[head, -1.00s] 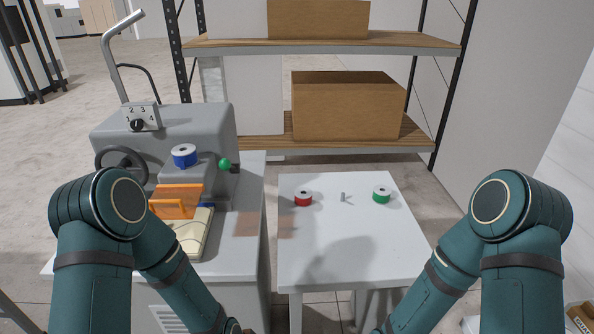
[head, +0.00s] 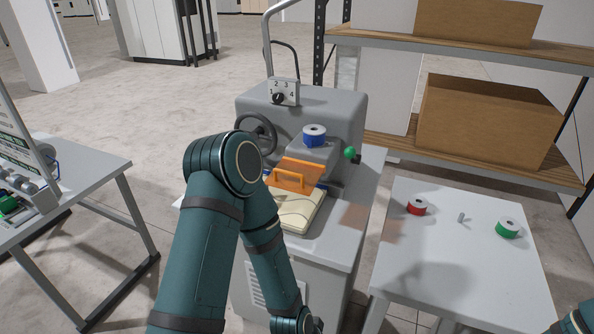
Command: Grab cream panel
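The cream panel (head: 299,210) lies on the grey machine's bed, in front of and partly under an orange guard (head: 295,176) with a handle. My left arm stands in front of the machine and hides the panel's left part. My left gripper is not clearly seen; the arm runs down out of the picture at the bottom. Only a small piece of my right arm shows at the lower right corner, and its gripper is out of view.
The grey machine (head: 305,108) carries a blue spool (head: 314,135), a dial, a handwheel and a green knob (head: 350,153). A white table (head: 440,265) at right holds a red spool (head: 417,206), a small grey peg (head: 461,217) and a green spool (head: 508,227). Another table (head: 95,175) stands at left.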

